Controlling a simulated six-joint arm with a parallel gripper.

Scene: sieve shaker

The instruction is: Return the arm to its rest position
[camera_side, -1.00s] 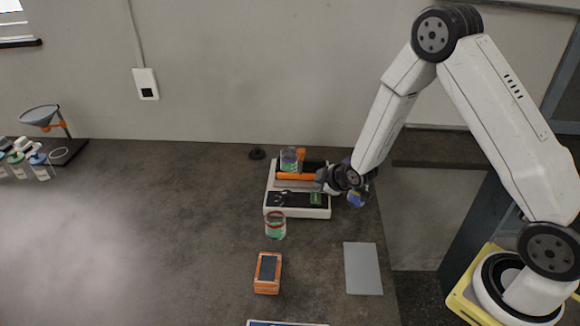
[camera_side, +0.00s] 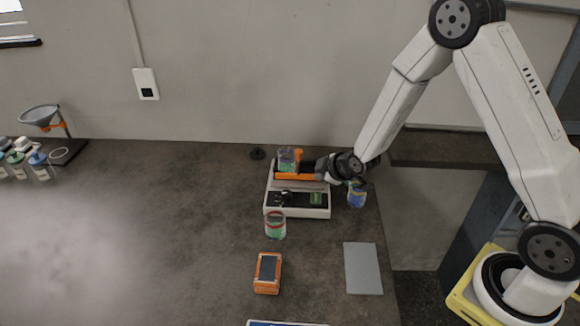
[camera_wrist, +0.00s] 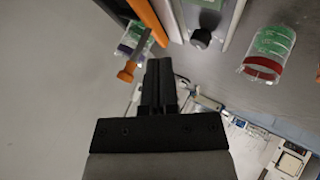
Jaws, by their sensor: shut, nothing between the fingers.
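My gripper (camera_side: 318,167) is shut and empty. In the side view it is above the right part of the sieve shaker, close to the orange clamp bar (camera_side: 296,176); I cannot tell whether it touches. My gripper also shows in the wrist view (camera_wrist: 158,70), its black fingers together. The white sieve shaker (camera_side: 312,212) stands at the back of the table with a dark front panel. A clear container with green contents (camera_side: 286,160) is at the back of the shaker, behind the bar. My arm reaches in from the right, bent high.
A red-banded jar (camera_side: 275,226) stands in front of the shaker, and a blue-and-yellow container (camera_side: 357,195) to its right. An orange device (camera_side: 267,272) and a grey plate (camera_side: 362,268) lie nearer. A funnel stand (camera_side: 66,150) and several bottles are far left. The left middle table is clear.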

